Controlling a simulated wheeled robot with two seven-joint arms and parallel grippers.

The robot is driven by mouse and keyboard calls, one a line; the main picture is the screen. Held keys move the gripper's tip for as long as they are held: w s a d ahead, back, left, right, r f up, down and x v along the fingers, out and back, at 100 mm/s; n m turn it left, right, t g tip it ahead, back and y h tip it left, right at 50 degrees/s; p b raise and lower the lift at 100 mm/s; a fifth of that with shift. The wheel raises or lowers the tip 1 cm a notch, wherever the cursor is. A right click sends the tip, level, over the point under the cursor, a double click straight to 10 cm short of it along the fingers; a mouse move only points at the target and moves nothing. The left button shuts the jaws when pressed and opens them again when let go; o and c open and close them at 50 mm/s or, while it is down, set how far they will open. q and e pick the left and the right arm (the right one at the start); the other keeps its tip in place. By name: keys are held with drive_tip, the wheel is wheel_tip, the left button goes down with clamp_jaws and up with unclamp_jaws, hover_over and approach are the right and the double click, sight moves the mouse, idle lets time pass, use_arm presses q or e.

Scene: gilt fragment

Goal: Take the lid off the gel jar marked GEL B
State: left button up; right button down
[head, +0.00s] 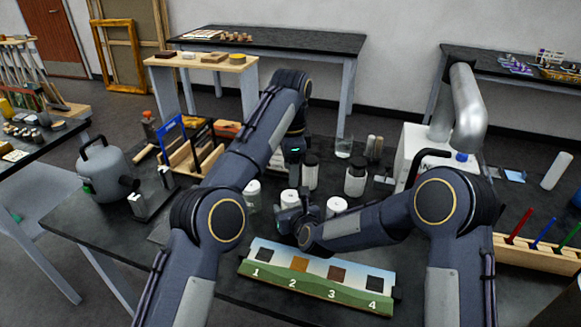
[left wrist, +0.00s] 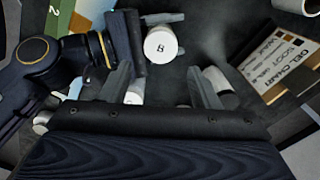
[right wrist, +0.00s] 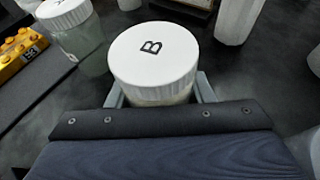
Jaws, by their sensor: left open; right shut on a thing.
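The GEL B jar has a white ribbed lid marked B (right wrist: 152,60), seated on it in the right wrist view. My right gripper (right wrist: 158,92) is shut on this jar, one finger on each side below the lid. The lid also shows from above in the left wrist view (left wrist: 160,45), just beyond my left gripper (left wrist: 162,78), which is open with nothing gripped. In the head view, a white lid (head: 290,196) beside my right gripper (head: 293,214) appears to be this one. My left gripper's fingers are mostly hidden there by its arm.
Other white-lidded jars stand close by, one at left (head: 252,187) and one at right (head: 336,205). A numbered board (head: 318,277) lies in front. Dark-capped bottles (head: 356,179) stand behind. A printed gel chart (left wrist: 285,50) lies at right in the left wrist view.

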sight(290, 195)
use_arm(q)
drive_tip(key=m, duration=0.9)
drive_tip(key=shift+m, duration=0.4)
drive_tip(key=shift+a+f, duration=0.1)
drive_tip(key=shift+f, duration=3.8)
drive_tip(key=shift+c, duration=0.5)
drive_tip(key=c, duration=0.7)
drive_tip(key=o, duration=1.1)
drive_tip(key=shift+c, duration=0.2)
